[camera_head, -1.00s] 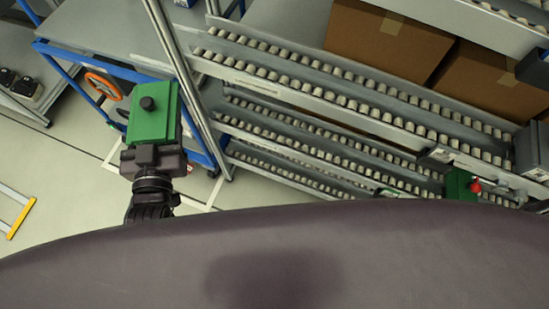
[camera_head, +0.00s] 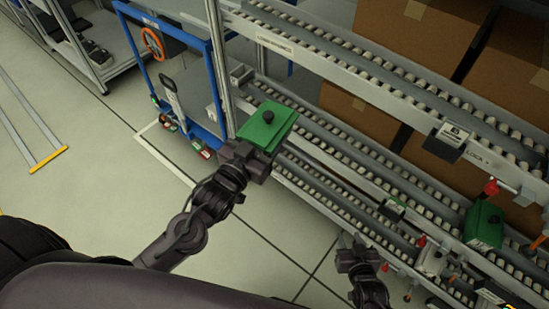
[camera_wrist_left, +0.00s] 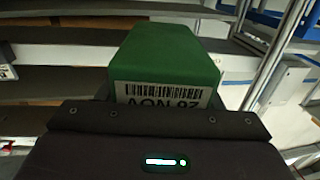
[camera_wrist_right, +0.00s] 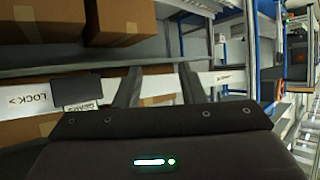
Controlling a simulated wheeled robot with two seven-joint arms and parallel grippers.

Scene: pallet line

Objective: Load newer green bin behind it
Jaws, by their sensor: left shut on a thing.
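My left gripper (camera_head: 256,152) is shut on a green bin (camera_head: 266,127) with a dark round knob on its top. It holds the bin in front of the roller rack's left end. A second green bin (camera_head: 484,226) sits on a lower roller lane at the right of the rack. My right gripper (camera_head: 355,246) is low in front of the rack, left of that bin. Its fingers (camera_wrist_right: 161,84) are apart and empty.
The rack has several sloped roller lanes (camera_head: 350,62) with metal rails. Cardboard boxes (camera_head: 415,30) fill upper lanes. A dark LOCK tag holder (camera_head: 449,142) and red-tipped levers (camera_head: 491,187) stick out at the front. A blue-framed cart (camera_head: 215,75) stands left.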

